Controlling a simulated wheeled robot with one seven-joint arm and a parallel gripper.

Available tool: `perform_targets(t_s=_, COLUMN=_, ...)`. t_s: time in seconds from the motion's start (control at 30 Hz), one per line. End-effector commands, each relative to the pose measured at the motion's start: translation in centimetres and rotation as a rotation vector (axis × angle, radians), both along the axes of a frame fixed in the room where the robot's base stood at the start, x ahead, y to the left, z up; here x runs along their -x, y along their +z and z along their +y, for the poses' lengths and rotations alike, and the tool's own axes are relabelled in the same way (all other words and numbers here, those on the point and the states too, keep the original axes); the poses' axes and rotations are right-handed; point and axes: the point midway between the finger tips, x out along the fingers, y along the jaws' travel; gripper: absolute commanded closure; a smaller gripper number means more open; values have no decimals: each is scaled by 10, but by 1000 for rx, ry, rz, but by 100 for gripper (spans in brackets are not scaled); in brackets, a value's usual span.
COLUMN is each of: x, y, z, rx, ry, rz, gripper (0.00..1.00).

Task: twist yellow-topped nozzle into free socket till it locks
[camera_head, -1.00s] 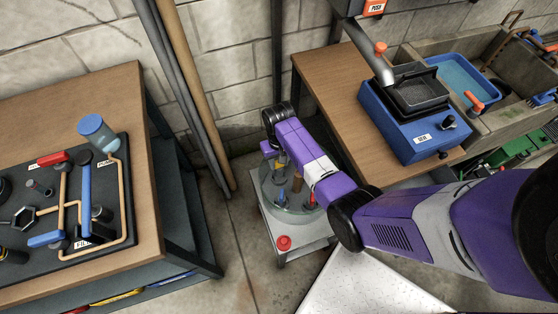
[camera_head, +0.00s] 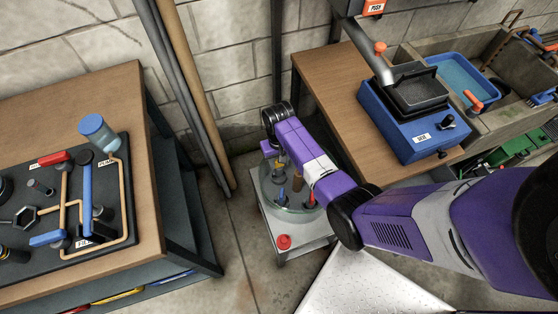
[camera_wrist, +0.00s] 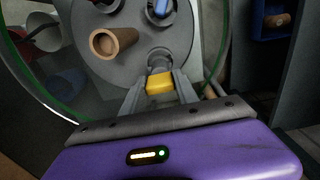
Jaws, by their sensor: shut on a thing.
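The yellow-topped nozzle (camera_wrist: 159,83) is between my fingertips in the wrist view, with its yellow top facing the camera. My gripper (camera_wrist: 160,90) is shut on it. A grey round part (camera_wrist: 160,59) lies just beyond the yellow top; I cannot tell whether the nozzle is seated in a socket there. The grey disc (camera_wrist: 75,18) behind carries a brown hollow tube (camera_wrist: 113,41) left of the nozzle and a blue piece (camera_wrist: 160,9) at the top edge. In the head view my arm hides the nozzle and most of the gripper over the round station.
A clear rim with a green edge (camera_wrist: 222,68) surrounds the disc. The station's pale stand has a red button (camera_head: 283,242) in front. A wooden workbench (camera_head: 120,95) stands left, and a table with a blue machine (camera_head: 412,128) right. Pipes (camera_head: 175,85) lean on the wall behind.

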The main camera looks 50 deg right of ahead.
Motion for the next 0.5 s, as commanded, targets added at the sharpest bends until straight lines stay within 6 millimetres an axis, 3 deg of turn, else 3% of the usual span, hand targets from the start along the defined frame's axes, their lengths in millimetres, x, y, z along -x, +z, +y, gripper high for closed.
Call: perform_targets(t_s=0.5, x=0, y=-10, z=0, rx=0, ry=0, rz=0, gripper=100)
